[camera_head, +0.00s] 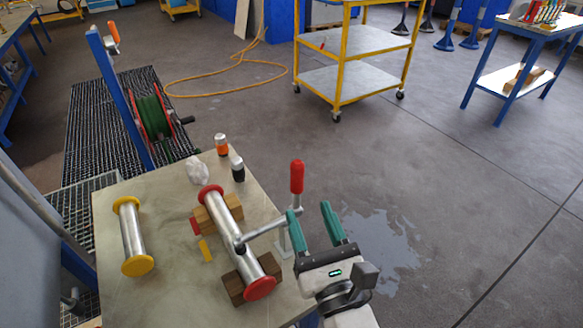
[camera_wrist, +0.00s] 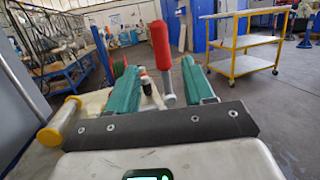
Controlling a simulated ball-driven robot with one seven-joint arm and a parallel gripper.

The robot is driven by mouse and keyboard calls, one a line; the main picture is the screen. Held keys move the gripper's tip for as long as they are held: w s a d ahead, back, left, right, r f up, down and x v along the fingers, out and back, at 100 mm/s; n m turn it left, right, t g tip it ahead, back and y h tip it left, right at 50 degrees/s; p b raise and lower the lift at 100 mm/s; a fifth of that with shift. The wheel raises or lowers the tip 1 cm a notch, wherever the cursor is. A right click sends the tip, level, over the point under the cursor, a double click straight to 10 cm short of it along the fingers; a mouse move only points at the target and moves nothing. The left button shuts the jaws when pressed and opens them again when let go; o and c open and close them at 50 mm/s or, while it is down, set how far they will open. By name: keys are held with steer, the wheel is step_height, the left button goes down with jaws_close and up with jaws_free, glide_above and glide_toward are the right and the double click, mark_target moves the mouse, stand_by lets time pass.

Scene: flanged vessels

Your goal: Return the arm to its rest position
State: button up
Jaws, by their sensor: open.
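My gripper (camera_head: 311,220) has green fingers, spread apart with nothing between them, at the right edge of the work table (camera_head: 170,290). A clamp's red handle (camera_head: 297,177) stands upright just beyond the fingertips. In the wrist view the red handle (camera_wrist: 161,46) appears between my gripper's fingers (camera_wrist: 158,75), but the head view shows it beyond them. A metal vessel with red flanges (camera_head: 228,235) lies on wooden blocks on the table, with the clamp's metal arm reaching to it. A second vessel with yellow flanges (camera_head: 132,236) lies to the left.
An orange-capped bottle (camera_head: 221,145), a dark bottle (camera_head: 238,169) and a crumpled white cloth (camera_head: 197,170) are at the table's back. A green hose reel (camera_head: 153,118) stands behind. A yellow cart (camera_head: 355,45) and a blue table (camera_head: 520,45) are farther off. The floor on the right is free, with a wet patch.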

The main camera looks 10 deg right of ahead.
steer(key=s+d+f+m+g+h, duration=0.3)
steer(key=d+f+m+g+h, duration=0.15)
steer(key=d+m, duration=0.6)
steer(key=s+d+f+m+g+h, duration=0.2)
steer(key=d+f+m+g+h, duration=0.25)
steer(key=d+m, duration=0.55)
steer(key=s+f+m+g+y+p, duration=0.1)
steer(key=s+f+m+g+y, duration=0.4)
steer(key=s+f+m, duration=0.55)
steer(key=s+a+f+m+g+y, duration=0.2)
steer(key=s+a+f+m+g, duration=0.2)
steer(key=s+f+m+g, duration=0.1)
steer(key=s+m, duration=0.1)
steer(key=s, duration=0.1)
steer(key=shift+s+a+y, duration=0.15)
steer(key=shift+s+y, duration=0.25)
steer(key=shift+f, duration=0.1)
